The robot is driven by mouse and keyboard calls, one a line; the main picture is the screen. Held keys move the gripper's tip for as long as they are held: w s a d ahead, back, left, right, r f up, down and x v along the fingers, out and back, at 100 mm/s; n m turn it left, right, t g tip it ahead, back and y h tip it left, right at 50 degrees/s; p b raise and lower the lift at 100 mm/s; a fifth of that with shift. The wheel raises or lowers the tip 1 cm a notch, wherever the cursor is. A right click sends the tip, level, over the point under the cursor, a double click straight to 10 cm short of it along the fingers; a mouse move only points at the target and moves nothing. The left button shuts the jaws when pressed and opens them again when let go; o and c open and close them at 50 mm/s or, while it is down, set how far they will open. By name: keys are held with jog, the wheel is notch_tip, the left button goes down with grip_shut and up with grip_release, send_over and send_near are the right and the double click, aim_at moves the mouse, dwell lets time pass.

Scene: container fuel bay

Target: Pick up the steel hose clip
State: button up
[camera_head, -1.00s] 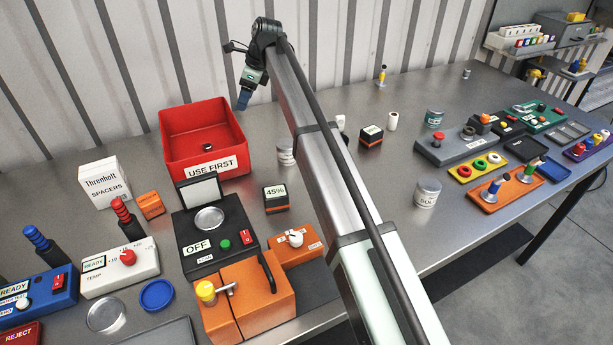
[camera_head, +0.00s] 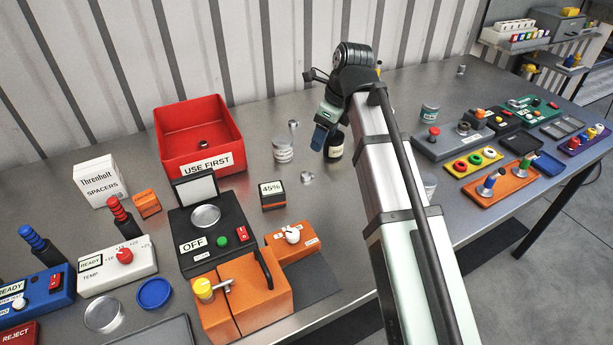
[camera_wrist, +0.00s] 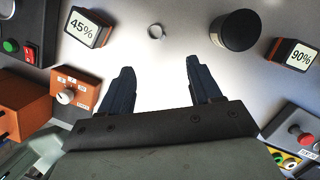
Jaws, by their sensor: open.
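A small steel ring-shaped piece, which looks like the hose clip (camera_head: 307,178), lies on the steel bench to the right of the 45% box. It also shows in the wrist view (camera_wrist: 156,31), beyond the fingertips and roughly midway between them. My gripper (camera_head: 319,147) is above the bench, in front of the dark jar. In the wrist view my gripper (camera_wrist: 158,64) has two dark blue fingers spread apart with nothing between them.
The 45% box (camera_wrist: 88,28) is left of the ring and the dark jar (camera_wrist: 236,31) right of it. A 90% box (camera_wrist: 291,54) stands farther right. The red USE FIRST bin (camera_head: 171,158) holds a small metal piece. Another small steel piece (camera_head: 293,125) is behind a grey tin (camera_head: 283,150).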

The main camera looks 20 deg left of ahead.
send_over(308, 174)
jog(key=d, duration=0.2)
notch_tip(308, 174, down, 8)
jog(key=shift+s+x, duration=0.15)
jog(key=shift+x, duration=1.15)
jog(key=shift+s+x, duration=0.15)
jog(key=shift+x, duration=1.15)
jog(key=shift+a, duration=0.1)
jog(key=c, duration=1)
